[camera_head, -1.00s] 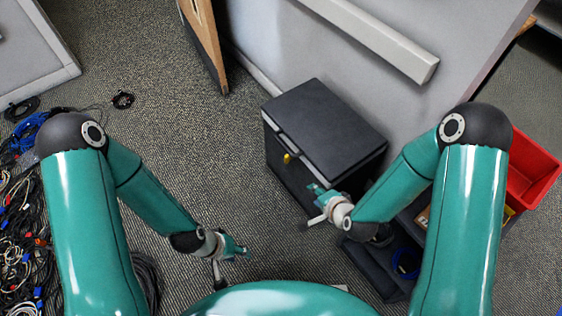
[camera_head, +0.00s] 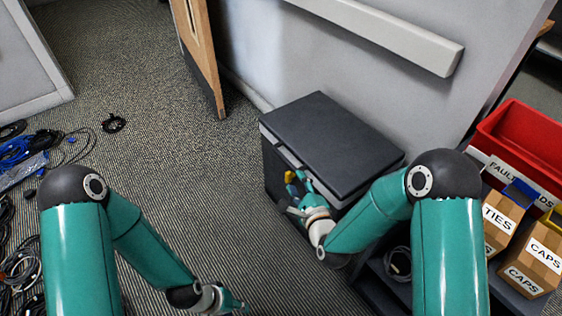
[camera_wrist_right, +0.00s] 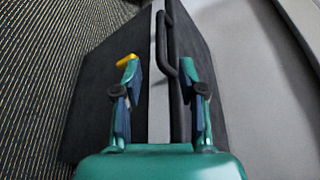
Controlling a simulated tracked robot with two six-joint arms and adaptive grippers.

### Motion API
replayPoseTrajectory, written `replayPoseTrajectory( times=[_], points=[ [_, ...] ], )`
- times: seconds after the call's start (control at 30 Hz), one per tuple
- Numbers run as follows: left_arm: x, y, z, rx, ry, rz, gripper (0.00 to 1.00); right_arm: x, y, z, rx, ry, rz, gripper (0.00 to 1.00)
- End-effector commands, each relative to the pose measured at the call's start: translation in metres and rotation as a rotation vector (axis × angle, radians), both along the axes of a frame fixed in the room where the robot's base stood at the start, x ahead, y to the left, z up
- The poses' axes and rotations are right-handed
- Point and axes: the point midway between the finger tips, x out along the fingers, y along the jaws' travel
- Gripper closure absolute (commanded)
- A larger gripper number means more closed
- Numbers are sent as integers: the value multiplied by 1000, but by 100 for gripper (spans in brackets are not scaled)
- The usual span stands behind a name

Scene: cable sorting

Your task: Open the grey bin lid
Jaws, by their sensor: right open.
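The dark grey bin (camera_head: 278,170) stands against the wall, and its lid (camera_head: 330,140) lies flat and shut on top. In the right wrist view a black bar handle (camera_wrist_right: 174,55) runs beside a light grey strip on the bin. A yellow part (camera_wrist_right: 126,61) shows by the left finger. My right gripper (camera_head: 297,185) is at the bin's front, partly hidden by its own wrist. In the wrist view (camera_wrist_right: 160,75) its fingers are open, with the strip and handle between them; contact is unclear. My left gripper (camera_head: 232,306) is low in the head view, cut by the edge, its jaws unclear.
A red bin (camera_head: 520,140) and labelled cardboard boxes (camera_head: 500,218) stand at the right. Tangled cables (camera_head: 30,160) lie at the left. A wooden door (camera_head: 200,55) stands at the back. The carpet in the middle is clear.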

Motion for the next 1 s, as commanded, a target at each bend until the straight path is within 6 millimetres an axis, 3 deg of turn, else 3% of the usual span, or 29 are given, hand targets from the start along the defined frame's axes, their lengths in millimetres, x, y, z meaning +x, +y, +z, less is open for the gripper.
replayPoseTrajectory(
  times=[0.3, 0.5, 0.7, 1.0],
  points=[
    [0, 0, -20, 0, 0, 0, 60, 66, 21, -18, 1, -3, -1, 59],
    [0, 0, -29, 0, 0, 0, 60, 98, 32, -25, 0, 0, 1, 59],
    [0, 0, -32, 0, 0, 0, 60, 113, 37, -28, 0, 0, 1, 59],
    [0, 0, -32, 0, 0, 0, 60, 116, 38, -27, -1, 1, 2, 59]
  ],
)
